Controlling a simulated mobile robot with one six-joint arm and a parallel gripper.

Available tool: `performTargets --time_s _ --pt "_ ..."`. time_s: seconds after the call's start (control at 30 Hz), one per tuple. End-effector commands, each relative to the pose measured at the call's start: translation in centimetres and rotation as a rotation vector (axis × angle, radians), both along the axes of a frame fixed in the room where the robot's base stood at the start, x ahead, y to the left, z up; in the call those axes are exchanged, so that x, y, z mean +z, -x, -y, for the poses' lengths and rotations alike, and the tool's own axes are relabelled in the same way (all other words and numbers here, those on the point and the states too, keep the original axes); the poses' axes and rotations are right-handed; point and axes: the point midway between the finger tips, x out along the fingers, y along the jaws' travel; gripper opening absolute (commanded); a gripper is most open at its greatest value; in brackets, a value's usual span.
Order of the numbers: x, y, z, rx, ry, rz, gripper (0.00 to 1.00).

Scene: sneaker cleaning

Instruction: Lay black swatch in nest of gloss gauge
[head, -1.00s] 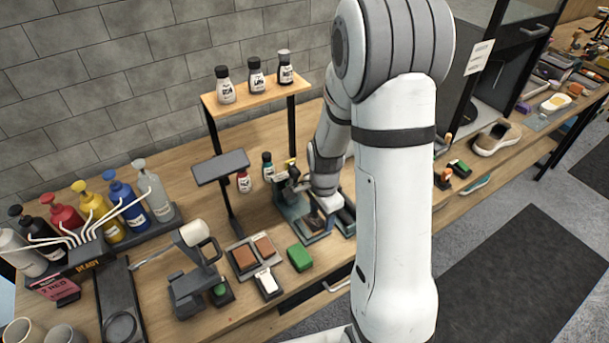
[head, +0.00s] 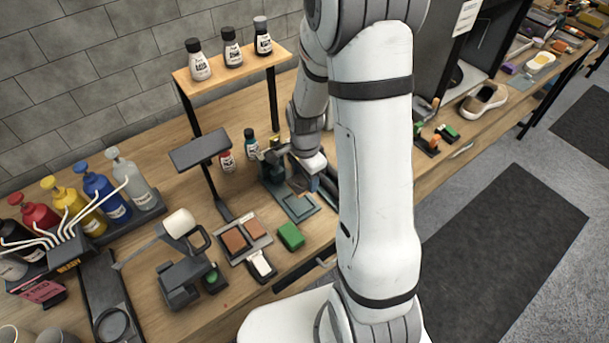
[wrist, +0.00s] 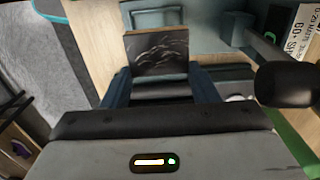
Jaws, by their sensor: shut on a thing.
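The black swatch, a dark square tile with pale scuff marks and a tan edge, shows in the wrist view (wrist: 157,54). My gripper (wrist: 160,77) is shut on it between two blue fingers and holds it out in front. The gloss gauge, a teal-grey device, stands on the bench in the head view (head: 273,165). Its square framed nest (head: 299,206) looks empty. In the wrist view the nest (wrist: 157,20) shows just beyond the swatch, which covers its near side. In the head view my gripper (head: 320,180) is beside the gauge, partly hidden by my arm.
A lamp-like stand (head: 213,170) and a bottle shelf (head: 232,66) rise behind. Small bottles (head: 249,145) stand close to the gauge.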

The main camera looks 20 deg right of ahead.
Motion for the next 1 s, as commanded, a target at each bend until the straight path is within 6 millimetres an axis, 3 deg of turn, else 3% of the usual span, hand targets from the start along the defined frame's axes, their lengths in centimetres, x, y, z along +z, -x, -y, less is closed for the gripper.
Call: performTargets --time_s 0.5,1.0 --pt "-5.0 0.0 0.0 0.0 0.0 -0.002 0.32" --pt "-5.6 0.0 0.0 0.0 0.0 -0.001 0.32"
